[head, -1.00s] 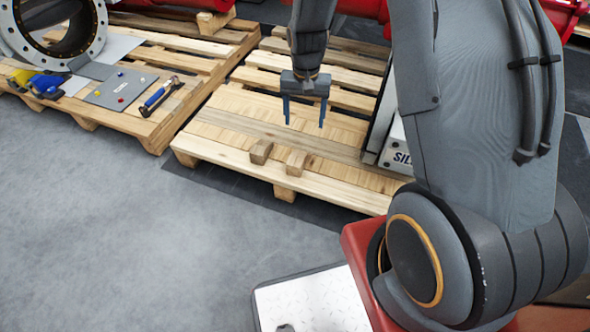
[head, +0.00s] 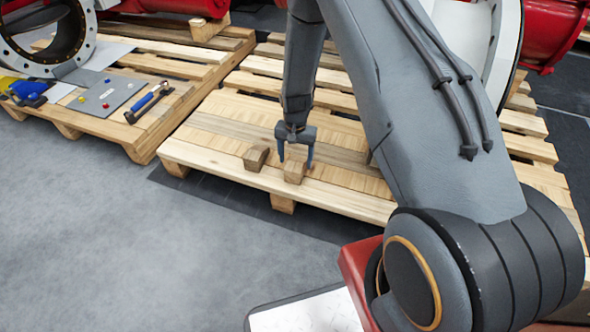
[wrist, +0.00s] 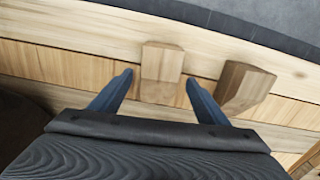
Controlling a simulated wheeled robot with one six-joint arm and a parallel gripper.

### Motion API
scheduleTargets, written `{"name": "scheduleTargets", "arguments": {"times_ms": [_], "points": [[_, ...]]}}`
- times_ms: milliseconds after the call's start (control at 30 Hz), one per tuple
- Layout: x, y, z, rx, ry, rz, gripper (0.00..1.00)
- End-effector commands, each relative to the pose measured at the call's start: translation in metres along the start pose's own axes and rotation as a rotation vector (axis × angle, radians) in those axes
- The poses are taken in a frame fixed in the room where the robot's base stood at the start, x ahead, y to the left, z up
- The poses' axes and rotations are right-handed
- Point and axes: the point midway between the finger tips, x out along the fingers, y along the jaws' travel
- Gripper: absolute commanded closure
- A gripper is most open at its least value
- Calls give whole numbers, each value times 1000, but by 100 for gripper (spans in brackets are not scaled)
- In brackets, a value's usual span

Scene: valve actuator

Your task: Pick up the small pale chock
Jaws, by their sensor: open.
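The small pale chock (head: 295,173) rests on the front part of the wooden pallet (head: 225,171). In the wrist view the pale chock (wrist: 161,65) lies between my two blue fingers, with a gap on each side. My gripper (head: 296,162) is open, pointing down with one finger on either side of the chock. It holds nothing. I cannot tell exactly how far down the chock's sides the fingertips reach.
A second, darker chock (head: 256,157) stands just left of the pale one; in the wrist view the darker chock (wrist: 242,88) is to the right, close to one finger.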

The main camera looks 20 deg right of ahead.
Motion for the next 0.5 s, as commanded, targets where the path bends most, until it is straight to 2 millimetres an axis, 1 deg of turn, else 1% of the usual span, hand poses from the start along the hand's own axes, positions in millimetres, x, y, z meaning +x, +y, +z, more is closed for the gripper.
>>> {"name": "scheduleTargets", "arguments": {"times_ms": [33,200,300,500], "points": [[8,0,0,0,-2,1,31],[34,0,-2,0,-2,1,31],[44,0,-2,0,-2,1,31],[45,0,-2,-1,-1,0,31]]}}
